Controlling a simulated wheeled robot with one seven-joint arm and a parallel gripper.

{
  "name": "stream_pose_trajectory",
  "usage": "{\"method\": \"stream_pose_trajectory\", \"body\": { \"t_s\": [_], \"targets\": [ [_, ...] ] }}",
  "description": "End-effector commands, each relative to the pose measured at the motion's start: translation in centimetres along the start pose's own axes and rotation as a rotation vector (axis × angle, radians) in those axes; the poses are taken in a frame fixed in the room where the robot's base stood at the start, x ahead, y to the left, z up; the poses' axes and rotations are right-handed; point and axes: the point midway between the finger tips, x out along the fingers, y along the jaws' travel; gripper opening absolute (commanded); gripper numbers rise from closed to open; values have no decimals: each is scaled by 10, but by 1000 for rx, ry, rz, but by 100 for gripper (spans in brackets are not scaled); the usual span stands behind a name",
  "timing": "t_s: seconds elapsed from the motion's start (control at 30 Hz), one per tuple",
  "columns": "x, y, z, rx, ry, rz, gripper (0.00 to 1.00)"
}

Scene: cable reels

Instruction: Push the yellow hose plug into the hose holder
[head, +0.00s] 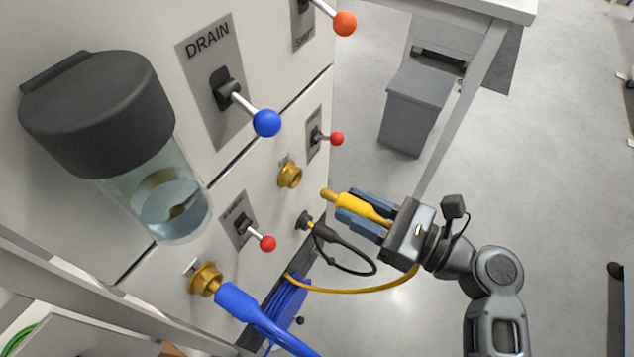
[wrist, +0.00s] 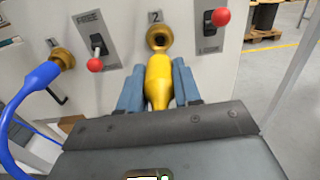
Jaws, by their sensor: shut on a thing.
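My gripper (head: 364,211) is shut on the yellow hose plug (head: 357,208), with one blue finger on each side. The plug's brass tip points at the machine panel. In the wrist view the plug (wrist: 158,82) stands between the fingers, its tip just below the brass hose holder (wrist: 159,38) marked 2. In the head view the holder (head: 290,174) is an empty brass ring on the panel, up and left of the plug tip, with a visible gap between them. A yellow hose (head: 345,290) hangs in a loop from behind my gripper.
A blue hose plug (head: 236,302) sits at another brass holder (head: 205,278) at lower left. Red-knobbed levers (head: 337,138) (head: 268,243) stick out on both sides of the holder. A black cable (head: 345,250) loops from the panel below my gripper. Open floor lies to the right.

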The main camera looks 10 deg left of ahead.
Motion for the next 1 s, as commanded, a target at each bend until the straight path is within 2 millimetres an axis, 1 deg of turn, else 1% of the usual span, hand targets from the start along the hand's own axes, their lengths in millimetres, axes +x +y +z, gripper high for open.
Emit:
{"method": "stream_pose_trajectory", "body": {
  "t_s": [0.5,0.63,0.87,1.0],
  "targets": [
    [-36,0,1,0,0,-1,0],
    [-39,0,1,0,-1,0,0],
    [-39,0,0,0,-1,0,0],
    [-41,-6,1,0,0,-37,0]
  ]
}}
